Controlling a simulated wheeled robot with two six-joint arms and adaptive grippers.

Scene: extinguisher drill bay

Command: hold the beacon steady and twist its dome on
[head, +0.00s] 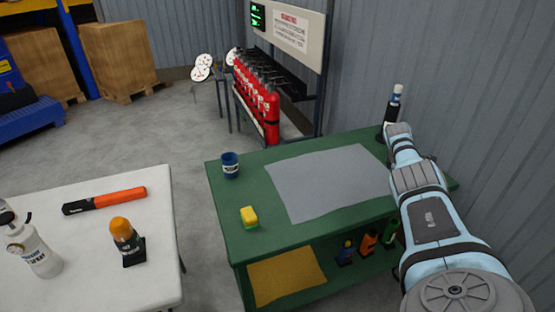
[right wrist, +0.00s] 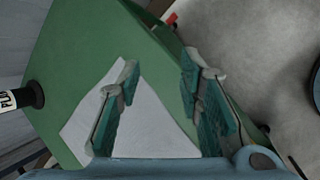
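An object with an orange rounded top and a dark body on a black base (head: 126,244), which looks like the beacon, stands upright on the white table at the lower left. I cannot tell whether its orange top is a separate dome or how it is fixed. No loose dome can be made out. My right gripper (right wrist: 160,68) is open and empty above the grey mat (right wrist: 125,120), its teal finger pads apart. In the head view my right arm reaches over the green table's right side and hides its fingers. My left gripper is in neither view.
The white table (head: 85,280) also holds a white spray bottle (head: 35,250) and an orange-black stick (head: 104,201). On the green table (head: 240,270) are a blue cup (head: 230,165), a yellow-green sponge (head: 249,217) and a dark bottle (head: 393,105). Red extinguishers (head: 270,115) stand behind.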

